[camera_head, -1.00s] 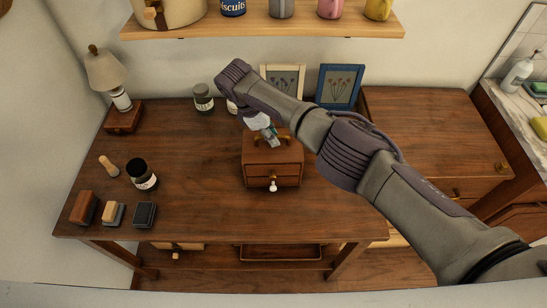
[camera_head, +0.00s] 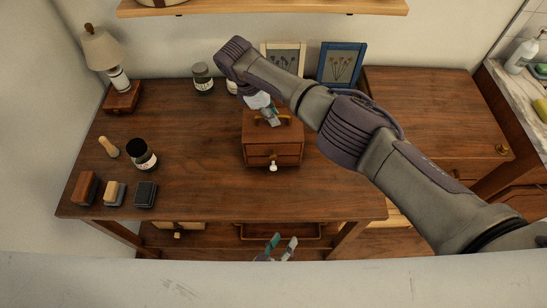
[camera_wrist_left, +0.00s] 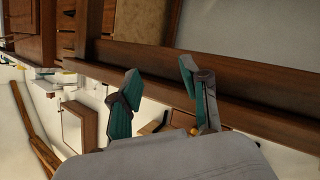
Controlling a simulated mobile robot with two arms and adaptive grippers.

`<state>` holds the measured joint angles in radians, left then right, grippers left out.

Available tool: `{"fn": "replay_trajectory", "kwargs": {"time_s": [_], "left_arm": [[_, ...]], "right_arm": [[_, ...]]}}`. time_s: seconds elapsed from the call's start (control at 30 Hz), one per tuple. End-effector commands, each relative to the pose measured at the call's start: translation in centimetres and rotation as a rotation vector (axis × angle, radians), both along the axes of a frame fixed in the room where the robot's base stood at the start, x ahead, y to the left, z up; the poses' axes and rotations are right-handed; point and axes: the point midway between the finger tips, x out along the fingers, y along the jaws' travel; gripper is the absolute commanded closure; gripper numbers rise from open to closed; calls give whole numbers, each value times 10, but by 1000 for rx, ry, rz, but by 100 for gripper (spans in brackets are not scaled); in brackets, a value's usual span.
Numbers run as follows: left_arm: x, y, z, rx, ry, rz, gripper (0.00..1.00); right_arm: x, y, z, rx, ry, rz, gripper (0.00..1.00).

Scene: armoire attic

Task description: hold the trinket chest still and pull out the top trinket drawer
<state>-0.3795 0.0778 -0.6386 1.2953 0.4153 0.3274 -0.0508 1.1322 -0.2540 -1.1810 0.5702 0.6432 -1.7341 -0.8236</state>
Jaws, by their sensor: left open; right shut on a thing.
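The trinket chest (camera_head: 258,150) is a small brown wooden box on the table, with a brass handle on top and drawers in its front. The top trinket drawer (camera_head: 286,150) looks closed; a small brass knob and a white knob show on the front. My right gripper (camera_head: 272,121) comes down from above and is shut on the chest's top handle (camera_head: 285,113), partly hiding it. My left gripper (camera_head: 281,246) is open and empty, low in front of the table's front edge, below the chest. Its two teal fingers (camera_wrist_left: 160,100) stand apart in the left wrist view.
Jars (camera_head: 143,154), a brush (camera_head: 108,147), several small blocks (camera_head: 145,194) and a lamp (camera_head: 105,60) stand on the table's left. Two picture frames (camera_head: 340,64) stand behind the chest. The tabletop (camera_head: 215,190) before the chest is clear.

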Motion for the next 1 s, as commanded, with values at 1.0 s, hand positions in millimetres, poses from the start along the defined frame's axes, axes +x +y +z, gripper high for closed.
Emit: {"fn": "replay_trajectory", "kwargs": {"time_s": [1.0], "left_arm": [[129, 25, 145, 369, -453, 468, 54]], "right_arm": [[0, 0, 0, 1, 1, 0, 100]]}}
